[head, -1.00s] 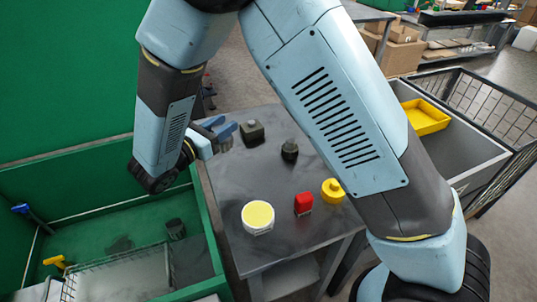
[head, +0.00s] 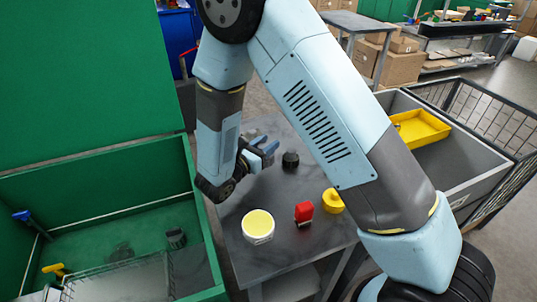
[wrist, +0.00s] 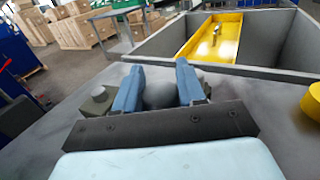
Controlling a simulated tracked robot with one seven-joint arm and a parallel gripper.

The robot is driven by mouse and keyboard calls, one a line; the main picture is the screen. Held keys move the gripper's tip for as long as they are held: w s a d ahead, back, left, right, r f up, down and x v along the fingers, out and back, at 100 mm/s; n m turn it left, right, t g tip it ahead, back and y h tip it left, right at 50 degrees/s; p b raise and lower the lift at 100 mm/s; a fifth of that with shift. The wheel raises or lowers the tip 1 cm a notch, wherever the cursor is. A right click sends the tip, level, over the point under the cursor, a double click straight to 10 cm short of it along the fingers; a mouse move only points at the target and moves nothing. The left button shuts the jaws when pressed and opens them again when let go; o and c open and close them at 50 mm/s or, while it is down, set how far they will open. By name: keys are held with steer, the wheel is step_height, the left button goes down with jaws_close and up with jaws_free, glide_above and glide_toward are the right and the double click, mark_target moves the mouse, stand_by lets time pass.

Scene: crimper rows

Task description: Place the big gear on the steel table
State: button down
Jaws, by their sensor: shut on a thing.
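My gripper (head: 266,150) is low over the steel table (head: 268,190), near its far left part, with its blue fingers pointing right. In the wrist view, the fingers (wrist: 160,85) stand apart with a smooth grey rounded thing between them. I take this for the big gear (wrist: 160,95), shut in my fingers; its teeth cannot be made out. In the head view, the fingers hide it. I cannot tell whether it touches the table top.
A dark knob-like part (head: 290,159) stands just right of my fingers. A greenish block (wrist: 97,99) is beside the left finger. A yellow-topped white tub (head: 258,226), a red part (head: 304,212) and a yellow round part (head: 333,201) stand nearer. A green-walled bin (head: 205,235) borders the table's left.

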steer(key=shift+w+d+f, duration=0.25)
steer(key=shift+d+f, duration=0.2)
steer(key=shift+f, duration=0.1)
steer(key=shift+w+d+f, duration=0.1)
steer(key=shift+f, duration=1.6)
steer(key=c, duration=0.7)
jaws_free()
steer(key=shift+f, duration=0.1)
steer(key=shift+o, duration=0.2)
